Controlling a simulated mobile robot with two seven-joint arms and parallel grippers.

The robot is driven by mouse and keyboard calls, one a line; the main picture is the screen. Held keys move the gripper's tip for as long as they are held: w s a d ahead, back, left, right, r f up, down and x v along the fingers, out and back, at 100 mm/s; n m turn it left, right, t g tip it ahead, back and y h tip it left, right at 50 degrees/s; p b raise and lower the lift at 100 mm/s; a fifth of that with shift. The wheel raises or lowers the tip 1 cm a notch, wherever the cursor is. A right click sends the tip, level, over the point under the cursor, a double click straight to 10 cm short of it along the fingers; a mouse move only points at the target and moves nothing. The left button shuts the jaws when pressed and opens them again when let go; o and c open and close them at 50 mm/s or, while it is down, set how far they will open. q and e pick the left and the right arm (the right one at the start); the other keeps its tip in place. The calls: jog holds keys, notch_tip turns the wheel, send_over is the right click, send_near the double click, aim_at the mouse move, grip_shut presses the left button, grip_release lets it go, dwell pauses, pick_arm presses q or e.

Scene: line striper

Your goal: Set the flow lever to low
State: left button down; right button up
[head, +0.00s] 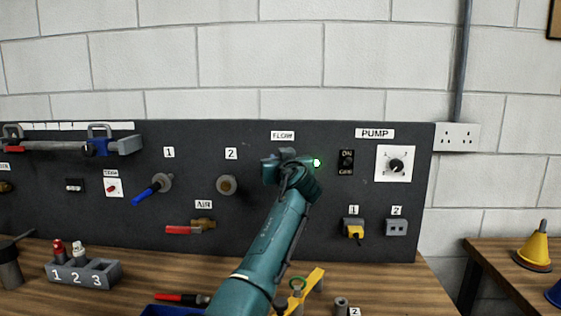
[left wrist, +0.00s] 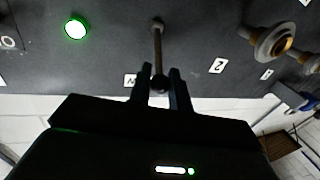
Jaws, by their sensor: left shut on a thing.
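The flow lever (left wrist: 157,52) is a thin rod on a dark panel. In the left wrist view it runs from its pivot at the top to a dark round knob (left wrist: 160,84). My left gripper (left wrist: 160,88) is shut on the knob, with one finger on each side. In the head view my left gripper (head: 284,160) is at the panel just below the FLOW label (head: 283,135) and hides the lever. A lit green lamp (head: 317,162) is right of the gripper; it also shows in the left wrist view (left wrist: 76,28). No low mark is readable. My right gripper is out of view.
Right of the lever are a black switch (head: 346,162) and the pump dial (head: 396,166). Left are valve 2 (head: 227,185) and a blue-handled valve 1 (head: 153,188). The wooden bench (head: 385,290) below holds a yellow tool (head: 310,291) and a grey numbered rack (head: 88,274).

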pick_arm(q)
jog(key=shift+f+b, duration=0.3)
jog(key=shift+b, duration=0.5)
jog(key=f+b, duration=0.1)
jog(key=b, duration=0.2)
jog(key=shift+s+t, duration=0.15)
jog(key=shift+t, duration=0.25)
jog(key=shift+s+f+n+t+y+b, duration=0.15)
jog(key=shift+f+n+t+y+b, duration=0.55)
jog(key=shift+b, duration=1.6)
jog(key=shift+s+f+n+t+y+b, duration=0.25)
jog(key=shift+t+b, duration=0.7)
jog(key=shift+b, duration=1.3)
jog(key=shift+s+f+n+t+y+b, duration=0.1)
jog(key=shift+f+n+t+y+b, duration=0.6)
jog(key=shift+b, duration=1.6)
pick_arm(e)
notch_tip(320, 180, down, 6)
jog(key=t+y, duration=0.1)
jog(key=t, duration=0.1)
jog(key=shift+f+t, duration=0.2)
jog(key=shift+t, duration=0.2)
pick_arm(q)
jog(key=shift+r+t, duration=0.25)
jog(key=shift+r, duration=0.05)
